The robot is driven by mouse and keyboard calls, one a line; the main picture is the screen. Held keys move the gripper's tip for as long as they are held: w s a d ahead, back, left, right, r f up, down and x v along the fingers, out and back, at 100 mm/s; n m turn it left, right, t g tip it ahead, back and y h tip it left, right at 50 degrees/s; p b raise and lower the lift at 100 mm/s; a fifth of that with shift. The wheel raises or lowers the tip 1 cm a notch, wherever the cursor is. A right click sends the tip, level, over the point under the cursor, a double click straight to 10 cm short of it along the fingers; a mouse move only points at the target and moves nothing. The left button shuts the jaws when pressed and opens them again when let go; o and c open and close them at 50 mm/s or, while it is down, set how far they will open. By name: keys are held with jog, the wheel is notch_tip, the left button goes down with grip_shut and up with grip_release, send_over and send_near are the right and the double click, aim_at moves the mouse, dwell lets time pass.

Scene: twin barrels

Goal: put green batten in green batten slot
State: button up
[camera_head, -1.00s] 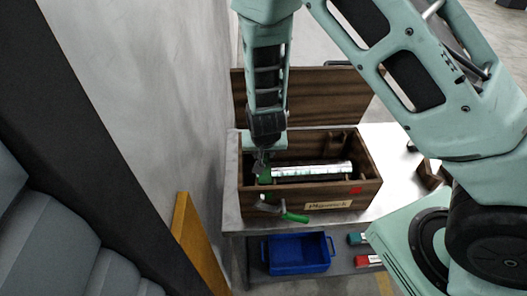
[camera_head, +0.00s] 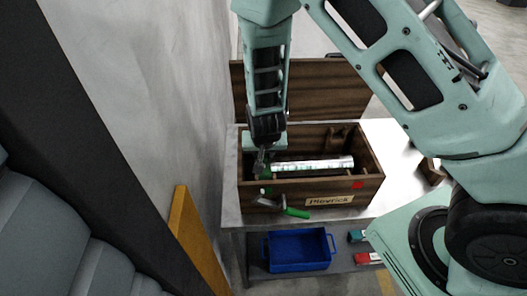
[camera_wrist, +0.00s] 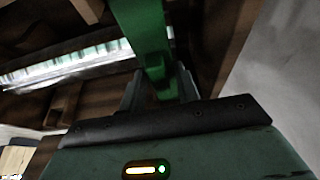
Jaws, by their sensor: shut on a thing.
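The green batten (camera_wrist: 146,38) runs up from between the fingers of my gripper (camera_wrist: 160,90) in the wrist view. My gripper is shut on it. In the head view my gripper (camera_head: 262,163) points down at the left end of the open wooden box (camera_head: 328,190). The batten is mostly hidden there by the gripper and the box. I cannot tell which part is the batten's slot, or whether the batten touches the box.
A shiny cylinder (camera_head: 312,165) lies inside the box, just right of my gripper. A green-handled tool (camera_head: 295,212) is at the box's front left. The raised lid (camera_head: 320,92) stands behind. A blue bin (camera_head: 297,250) sits on the lower shelf.

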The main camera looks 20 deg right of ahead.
jog(key=shift+f, duration=0.25)
jog(key=o, duration=1.1)
jog(key=shift+c, duration=0.2)
jog(key=shift+r, duration=0.1)
jog(key=p+v, duration=0.2)
jog(key=v, duration=1.5)
jog(key=shift+p, duration=0.3)
jog(key=shift+s, duration=0.1)
